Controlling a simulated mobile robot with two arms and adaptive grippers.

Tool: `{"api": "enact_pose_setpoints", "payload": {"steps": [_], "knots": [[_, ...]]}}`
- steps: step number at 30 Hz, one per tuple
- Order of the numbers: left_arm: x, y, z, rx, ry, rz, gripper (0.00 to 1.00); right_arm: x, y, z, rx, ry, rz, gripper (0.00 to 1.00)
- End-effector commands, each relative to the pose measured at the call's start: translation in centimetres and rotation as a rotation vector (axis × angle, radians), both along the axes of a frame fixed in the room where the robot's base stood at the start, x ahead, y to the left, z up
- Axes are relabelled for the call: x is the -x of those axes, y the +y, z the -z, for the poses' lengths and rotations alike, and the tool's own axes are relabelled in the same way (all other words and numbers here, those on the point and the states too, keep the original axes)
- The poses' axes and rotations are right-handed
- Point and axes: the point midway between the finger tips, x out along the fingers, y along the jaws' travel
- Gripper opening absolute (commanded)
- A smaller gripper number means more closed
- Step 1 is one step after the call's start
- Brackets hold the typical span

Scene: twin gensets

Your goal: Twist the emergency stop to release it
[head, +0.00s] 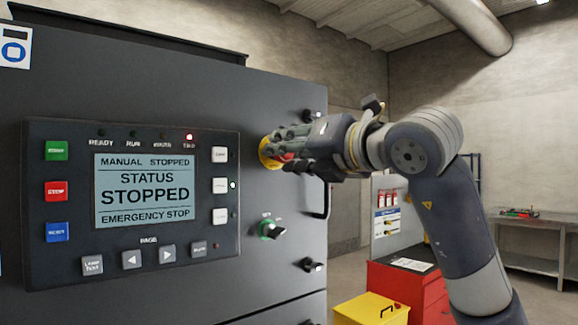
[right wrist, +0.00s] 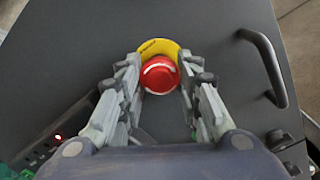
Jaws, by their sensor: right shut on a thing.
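The emergency stop is a round red button (right wrist: 160,75) with a white curved arrow mark, on a yellow backing plate (right wrist: 157,46) on the dark cabinet front. In the head view the yellow plate (head: 268,154) shows at the left of my right gripper (head: 285,150), which hides most of the button. In the right wrist view the fingers of my right gripper (right wrist: 160,85) stand on both sides of the red button and are shut on it. The controller screen (head: 147,189) reads "STATUS STOPPED" and "EMERGENCY STOP". My left gripper is not in view.
A green-based selector switch (head: 271,229) sits below the emergency stop. A dark door handle (right wrist: 265,65) stands out to the right. A red cabinet (head: 408,288), a yellow box (head: 370,310) and a workbench (head: 535,225) are in the background at the right.

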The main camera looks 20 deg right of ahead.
Motion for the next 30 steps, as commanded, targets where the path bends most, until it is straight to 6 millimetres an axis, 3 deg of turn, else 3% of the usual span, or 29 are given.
{"api": "enact_pose_setpoints", "payload": {"steps": [7,23,24,26,27,30], "knots": [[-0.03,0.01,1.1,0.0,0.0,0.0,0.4,0.03,-0.05,-0.04,-0.092,0.03,0.001,0.08],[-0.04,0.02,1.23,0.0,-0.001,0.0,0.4,0.01,-0.09,-0.18,-0.121,0.04,0.001,0.08],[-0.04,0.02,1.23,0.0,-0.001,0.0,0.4,0.02,-0.09,-0.18,-0.121,0.04,0.001,0.34],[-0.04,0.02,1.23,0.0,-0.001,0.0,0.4,0.01,-0.09,-0.16,-0.12,0.041,0.001,0.48],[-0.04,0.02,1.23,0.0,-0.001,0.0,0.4,0.01,-0.08,-0.15,-0.12,0.041,0.001,0.54],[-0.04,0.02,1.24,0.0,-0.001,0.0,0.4,0.01,-0.06,-0.12,-0.119,0.041,0.001,0.54]]}}
